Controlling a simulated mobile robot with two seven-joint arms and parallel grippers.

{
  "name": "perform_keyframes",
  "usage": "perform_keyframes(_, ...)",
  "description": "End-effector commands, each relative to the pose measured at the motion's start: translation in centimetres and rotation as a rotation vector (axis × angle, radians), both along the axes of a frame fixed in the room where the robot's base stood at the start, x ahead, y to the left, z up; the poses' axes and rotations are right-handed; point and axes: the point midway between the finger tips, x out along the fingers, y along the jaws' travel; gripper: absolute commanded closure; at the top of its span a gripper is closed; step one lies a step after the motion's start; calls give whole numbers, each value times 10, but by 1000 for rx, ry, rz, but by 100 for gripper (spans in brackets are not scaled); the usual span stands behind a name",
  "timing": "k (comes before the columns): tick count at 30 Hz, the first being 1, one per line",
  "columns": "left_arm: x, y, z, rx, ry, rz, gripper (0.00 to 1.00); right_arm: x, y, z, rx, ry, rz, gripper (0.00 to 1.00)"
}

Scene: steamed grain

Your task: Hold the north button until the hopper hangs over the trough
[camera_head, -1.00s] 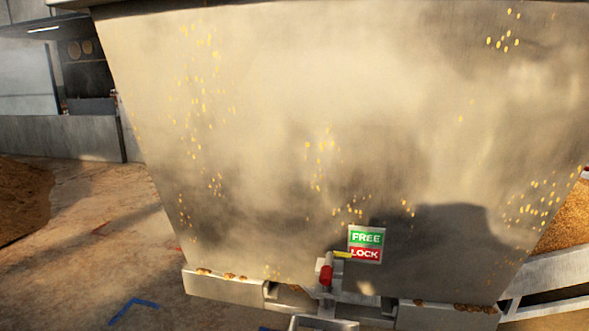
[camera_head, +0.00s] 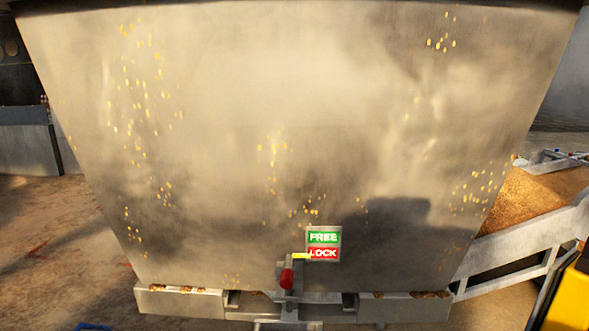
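The hopper (camera_head: 240,130) is a large metal bin with grains stuck to its face, and it fills most of the view. A FREE/LOCK sign (camera_head: 323,237) is on its lower front, green above red. Beside the sign is a latch with a red grip (camera_head: 287,278) and a yellow pointer (camera_head: 301,256), which points at the upper edge of the red LOCK half. To the right, a metal-sided trough (camera_head: 515,248) holds brown grain, partly hidden behind the hopper. I cannot see the north button. Neither of my grippers is in view.
A yellow object (camera_head: 573,298) is cut off at the lower right edge. A grey wall or counter (camera_head: 28,150) stands at the left. The brown floor (camera_head: 40,250) is open at the lower left, with a blue mark (camera_head: 92,327) at the bottom.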

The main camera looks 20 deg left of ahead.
Motion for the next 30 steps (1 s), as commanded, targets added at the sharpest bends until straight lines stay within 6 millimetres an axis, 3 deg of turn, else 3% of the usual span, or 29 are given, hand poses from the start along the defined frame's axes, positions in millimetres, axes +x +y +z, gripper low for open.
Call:
perform_keyframes(1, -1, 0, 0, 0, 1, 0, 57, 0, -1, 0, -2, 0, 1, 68)
perform_keyframes(7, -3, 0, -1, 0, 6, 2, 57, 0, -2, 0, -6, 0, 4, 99)
perform_keyframes(8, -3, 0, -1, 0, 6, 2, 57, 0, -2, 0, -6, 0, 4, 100)
perform_keyframes(30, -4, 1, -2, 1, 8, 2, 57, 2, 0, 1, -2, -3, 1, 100)
